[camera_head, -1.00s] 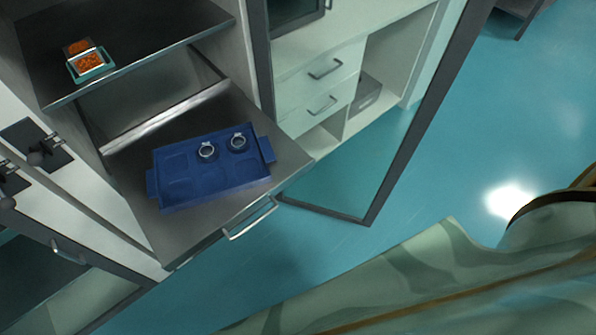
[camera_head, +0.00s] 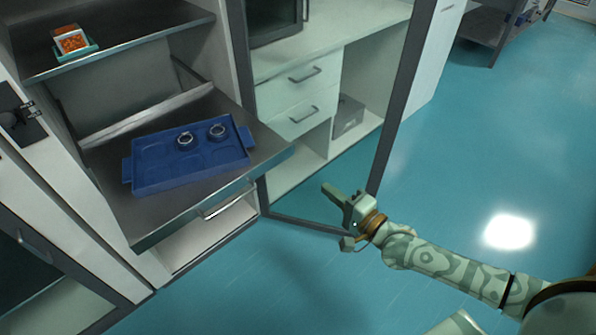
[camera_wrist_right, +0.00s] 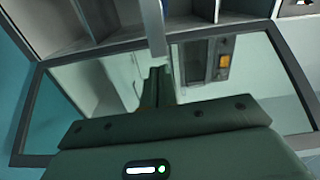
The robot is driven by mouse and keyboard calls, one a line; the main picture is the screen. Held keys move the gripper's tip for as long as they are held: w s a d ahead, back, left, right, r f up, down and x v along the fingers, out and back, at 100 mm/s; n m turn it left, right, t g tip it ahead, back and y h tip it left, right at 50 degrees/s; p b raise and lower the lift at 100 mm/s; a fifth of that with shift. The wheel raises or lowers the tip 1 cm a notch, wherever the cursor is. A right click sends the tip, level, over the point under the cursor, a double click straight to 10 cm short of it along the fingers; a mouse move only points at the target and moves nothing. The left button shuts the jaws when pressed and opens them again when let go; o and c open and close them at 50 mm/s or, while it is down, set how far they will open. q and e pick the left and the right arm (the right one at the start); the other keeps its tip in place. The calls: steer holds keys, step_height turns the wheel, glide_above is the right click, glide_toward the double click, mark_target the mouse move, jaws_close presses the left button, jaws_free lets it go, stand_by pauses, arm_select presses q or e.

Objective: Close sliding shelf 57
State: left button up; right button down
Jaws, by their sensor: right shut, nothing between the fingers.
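The sliding shelf (camera_head: 172,214) is a grey metal shelf pulled out of the cabinet at the left, with a bar handle (camera_head: 228,199) on its front edge. My left gripper is not in view.
An open glass door (camera_head: 399,110) with a dark frame stands right of the shelf, near my right gripper. An upper shelf (camera_head: 130,38) holds a small orange-filled container (camera_head: 72,43). White drawers (camera_head: 302,92) are behind the door. The floor at right is clear.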

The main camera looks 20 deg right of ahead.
steer(key=b, duration=0.4)
glide_toward(284, 154)
steer(key=shift+m, duration=0.4)
steer(key=x, duration=0.5)
steer(key=shift+w+a+f, duration=0.1)
steer(key=shift+w+f, duration=0.1)
steer(key=shift+w, duration=0.1)
steer(key=shift+w+a, duration=0.15)
steer(key=shift+w, duration=0.4)
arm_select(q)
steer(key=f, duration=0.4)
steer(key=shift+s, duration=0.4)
arm_select(e)
steer(key=shift+r, duration=0.15)
steer(key=shift+w+a, duration=0.1)
